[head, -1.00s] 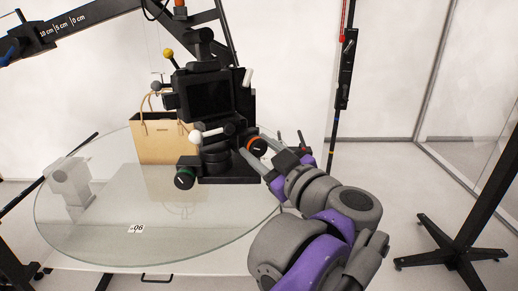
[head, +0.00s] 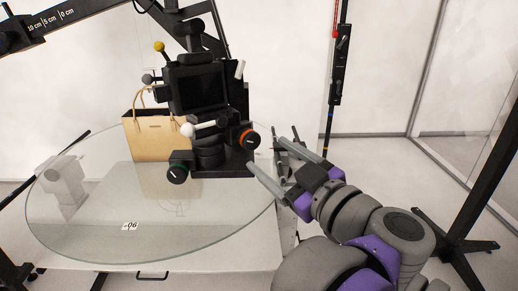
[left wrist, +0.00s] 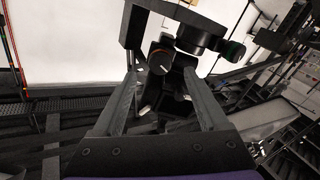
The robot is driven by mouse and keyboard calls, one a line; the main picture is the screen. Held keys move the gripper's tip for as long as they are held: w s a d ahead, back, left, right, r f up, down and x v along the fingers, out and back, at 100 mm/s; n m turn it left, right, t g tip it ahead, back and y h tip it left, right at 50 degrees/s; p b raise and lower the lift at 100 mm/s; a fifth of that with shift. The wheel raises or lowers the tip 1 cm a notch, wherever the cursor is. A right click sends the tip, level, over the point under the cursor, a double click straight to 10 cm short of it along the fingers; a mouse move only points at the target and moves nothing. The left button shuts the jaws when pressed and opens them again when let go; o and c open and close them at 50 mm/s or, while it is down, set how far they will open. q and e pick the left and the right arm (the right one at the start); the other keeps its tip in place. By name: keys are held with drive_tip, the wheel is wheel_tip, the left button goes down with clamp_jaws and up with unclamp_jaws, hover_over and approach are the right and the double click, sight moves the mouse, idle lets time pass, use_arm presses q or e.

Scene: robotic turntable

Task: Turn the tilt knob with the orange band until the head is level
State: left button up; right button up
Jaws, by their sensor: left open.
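The black geared head (head: 208,155) stands on the glass turntable (head: 70,230) and carries a camera rig with a dark screen (head: 200,90). The rig looks slightly tilted in the head view. The knob with the orange band (head: 249,139) is on the head's right side; it also shows in the left wrist view (left wrist: 160,62), ahead of and between the fingertips. A green-banded knob (head: 177,173) is at the lower left. My left gripper (head: 264,154) is open and empty, just right of the orange-banded knob and apart from it. My right gripper is not in view.
A vertical black pole (head: 340,65) and a stand (head: 465,235) are to the right. The front of the glass is mostly clear.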

use_arm(q)
drive_tip(key=v, duration=0.3)
drive_tip(key=shift+s+d, duration=0.2)
drive_tip(key=shift+s, duration=0.1)
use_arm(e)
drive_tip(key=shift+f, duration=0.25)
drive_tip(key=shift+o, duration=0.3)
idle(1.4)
